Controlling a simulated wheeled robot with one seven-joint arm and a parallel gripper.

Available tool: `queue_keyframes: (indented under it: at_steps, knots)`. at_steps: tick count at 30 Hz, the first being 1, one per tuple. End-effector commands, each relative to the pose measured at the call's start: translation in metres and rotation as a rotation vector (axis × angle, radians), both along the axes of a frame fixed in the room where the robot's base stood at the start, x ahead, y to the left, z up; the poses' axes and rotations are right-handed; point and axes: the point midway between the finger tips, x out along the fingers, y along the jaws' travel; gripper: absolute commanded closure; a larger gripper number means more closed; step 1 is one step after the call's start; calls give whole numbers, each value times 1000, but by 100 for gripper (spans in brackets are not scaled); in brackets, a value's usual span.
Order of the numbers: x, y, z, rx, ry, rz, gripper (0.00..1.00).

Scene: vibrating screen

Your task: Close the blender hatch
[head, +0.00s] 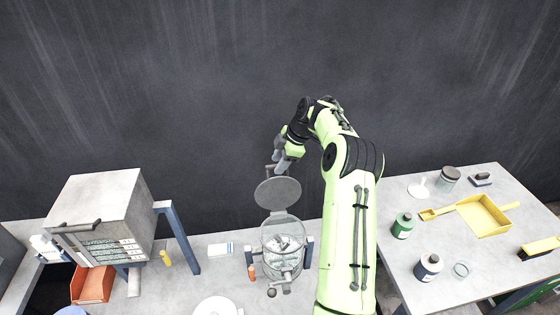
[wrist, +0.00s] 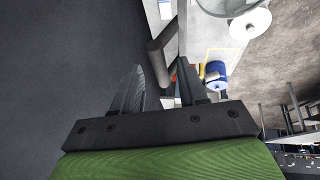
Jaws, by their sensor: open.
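The blender (head: 282,262) is a grey round vessel on the middle table, with pale pieces visible inside. Its round grey hatch (head: 278,194) stands open, raised behind the mouth. My gripper (head: 281,163) is above and behind the hatch, close to its upper edge, where a small handle (head: 269,171) shows. In the wrist view my gripper (wrist: 163,75) has its two fingers apart. A dark bar (wrist: 160,55), which looks like the hatch handle, lies just beyond and between the fingertips. I cannot tell whether they touch.
A grey box-shaped machine (head: 103,205) stands at left, with an orange bin (head: 92,284) below it. The right table (head: 420,270) carries bottles, a jar, a yellow dustpan (head: 484,214) and a brush. A dark wall rises behind. A small orange bottle (head: 251,272) stands beside the blender.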

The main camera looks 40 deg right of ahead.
Motion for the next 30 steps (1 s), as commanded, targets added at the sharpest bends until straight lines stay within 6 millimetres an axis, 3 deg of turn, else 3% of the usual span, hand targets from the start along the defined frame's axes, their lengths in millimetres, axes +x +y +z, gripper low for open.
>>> queue_keyframes:
  at_steps: [5,14,30]
  knots:
    - [0,0,0,0,0,-1,58]
    - [0,0,0,0,0,-1,100]
    - [4,1,-1,-13,-24,-3,100]
